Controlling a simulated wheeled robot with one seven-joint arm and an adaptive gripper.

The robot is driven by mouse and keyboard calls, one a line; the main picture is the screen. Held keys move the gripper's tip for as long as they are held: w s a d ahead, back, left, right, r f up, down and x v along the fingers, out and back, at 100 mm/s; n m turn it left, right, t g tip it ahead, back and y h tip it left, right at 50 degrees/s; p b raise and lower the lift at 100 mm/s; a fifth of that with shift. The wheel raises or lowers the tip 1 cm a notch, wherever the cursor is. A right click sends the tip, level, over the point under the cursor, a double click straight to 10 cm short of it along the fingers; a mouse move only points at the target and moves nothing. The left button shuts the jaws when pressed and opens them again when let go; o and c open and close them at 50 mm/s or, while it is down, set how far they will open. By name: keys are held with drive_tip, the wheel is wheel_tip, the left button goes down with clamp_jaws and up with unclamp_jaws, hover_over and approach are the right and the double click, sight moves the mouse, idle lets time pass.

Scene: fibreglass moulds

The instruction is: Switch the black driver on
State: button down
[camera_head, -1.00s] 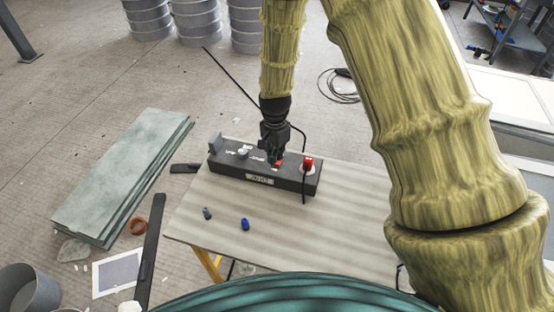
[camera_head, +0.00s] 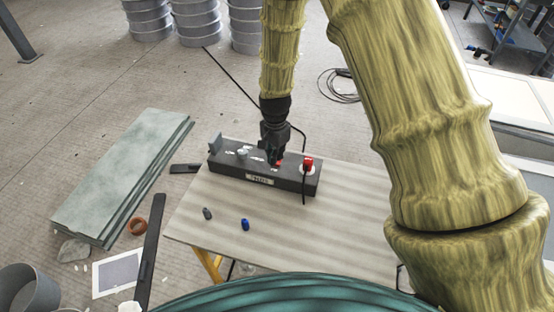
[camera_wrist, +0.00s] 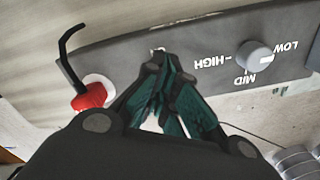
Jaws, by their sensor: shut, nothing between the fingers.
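The black driver (camera_head: 230,173) is a long dark box lying on the table, with a pale label on its front side. My gripper (camera_head: 274,161) is shut and empty, pointing down at the top of the driver. A small red part (camera_head: 279,164), perhaps the switch, shows beside the fingertips and is partly hidden. In the wrist view, the fingertips (camera_wrist: 165,62) cover that spot; I cannot tell whether they touch it.
A red plug (camera_head: 308,163) with a black cable sits at the driver's right end. A grey piece (camera_head: 208,213) and a blue piece (camera_head: 245,224) lie on the table (camera_head: 320,235). The table's front and right are mostly clear. Green-grey slabs (camera_head: 120,175) lie on the floor.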

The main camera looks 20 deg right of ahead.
drive_tip(key=shift+f+b, duration=0.45)
drive_tip(key=shift+f, duration=0.75)
idle(1.1)
drive_tip(key=shift+r+p, duration=2.7)
drive_tip(key=shift+r, duration=0.8)
drive_tip(key=shift+r, duration=0.1)
